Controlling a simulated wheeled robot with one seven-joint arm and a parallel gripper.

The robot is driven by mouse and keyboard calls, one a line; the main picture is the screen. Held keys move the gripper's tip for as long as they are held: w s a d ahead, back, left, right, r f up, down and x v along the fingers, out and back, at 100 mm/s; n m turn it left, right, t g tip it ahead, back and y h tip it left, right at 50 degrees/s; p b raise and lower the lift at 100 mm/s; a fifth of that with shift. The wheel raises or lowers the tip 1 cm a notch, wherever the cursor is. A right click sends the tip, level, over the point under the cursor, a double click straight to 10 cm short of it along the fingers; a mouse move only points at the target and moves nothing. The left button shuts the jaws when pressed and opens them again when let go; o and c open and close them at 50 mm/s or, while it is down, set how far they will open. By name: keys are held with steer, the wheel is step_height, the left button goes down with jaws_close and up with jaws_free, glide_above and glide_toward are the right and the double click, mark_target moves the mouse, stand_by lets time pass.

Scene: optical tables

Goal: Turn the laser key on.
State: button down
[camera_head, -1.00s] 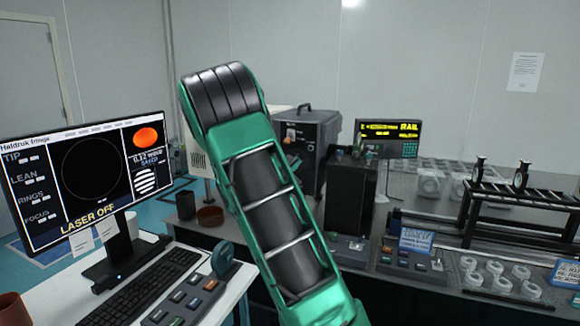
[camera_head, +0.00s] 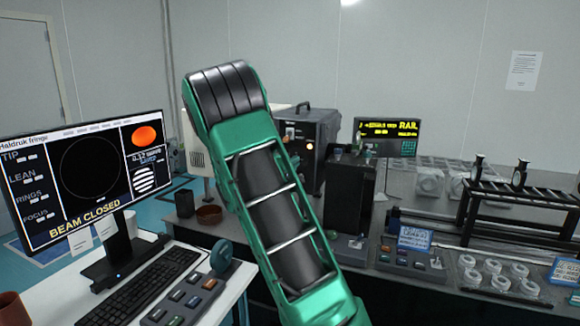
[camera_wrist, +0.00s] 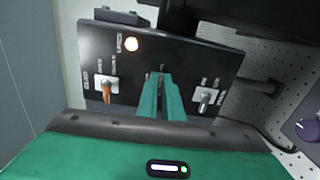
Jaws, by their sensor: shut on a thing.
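The laser box (camera_head: 318,128) is a dark box with a top handle, at the back centre in the head view, partly behind my arm. The key is almost wholly hidden between the fingers.
The monitor (camera_head: 85,180) at left reads "BEAM CLOSED". A keyboard (camera_head: 143,287) and a button box (camera_head: 185,300) lie on the white desk. A black post block (camera_head: 350,192) stands right of my arm, before a yellow-lettered display (camera_head: 388,137).

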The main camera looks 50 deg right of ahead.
steer(key=shift+s+d+f+m, duration=0.15)
steer(key=shift+s+m, duration=0.15)
steer(key=shift+m, duration=0.1)
steer(key=c, duration=1.9)
jaws_free()
steer(key=shift+w, duration=0.15)
steer(key=v, duration=1)
steer(key=shift+a, duration=0.4)
